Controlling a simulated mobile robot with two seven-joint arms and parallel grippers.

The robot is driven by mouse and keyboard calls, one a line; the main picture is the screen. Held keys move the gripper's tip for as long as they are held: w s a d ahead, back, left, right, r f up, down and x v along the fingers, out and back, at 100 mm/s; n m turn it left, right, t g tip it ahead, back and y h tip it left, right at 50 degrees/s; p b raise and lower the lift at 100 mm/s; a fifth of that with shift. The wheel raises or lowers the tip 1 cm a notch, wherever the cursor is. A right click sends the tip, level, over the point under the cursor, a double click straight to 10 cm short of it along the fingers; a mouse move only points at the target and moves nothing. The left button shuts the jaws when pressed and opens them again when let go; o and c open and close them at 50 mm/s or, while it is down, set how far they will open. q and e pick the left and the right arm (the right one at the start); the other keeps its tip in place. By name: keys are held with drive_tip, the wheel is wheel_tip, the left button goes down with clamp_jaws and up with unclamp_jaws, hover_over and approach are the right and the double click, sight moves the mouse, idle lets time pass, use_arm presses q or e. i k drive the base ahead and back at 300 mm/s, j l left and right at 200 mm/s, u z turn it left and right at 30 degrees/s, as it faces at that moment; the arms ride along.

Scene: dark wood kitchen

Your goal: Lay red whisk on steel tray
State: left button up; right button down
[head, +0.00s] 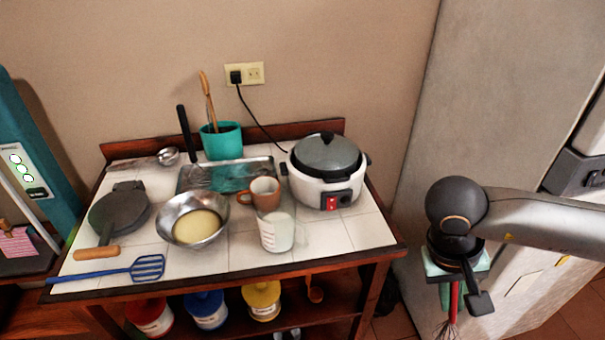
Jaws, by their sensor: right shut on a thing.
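The red whisk (453,301) hangs downward below my right gripper (456,275) at the lower right of the head view. That gripper is shut on the whisk, with the wire end pointing toward the floor. It is off the right side of the table, in front of the grey fridge. The steel tray (262,163) lies flat on the white-tiled table near the back, partly hidden by the orange mug and the steel bowl. My left gripper is not in view.
The tiled table (345,230) holds a steel bowl (214,236), orange mug (265,192), measuring cup (277,233), rice cooker (327,172), teal utensil pot (222,142), dark pan (120,212) and blue spatula (148,267). The fridge (430,120) stands at right.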

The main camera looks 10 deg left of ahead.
sight(228, 187)
drive_tip(key=l+u, duration=0.15)
drive_tip(key=u, duration=0.25)
drive_tip(key=l+u, duration=0.2)
drive_tip(key=u, duration=0.2)
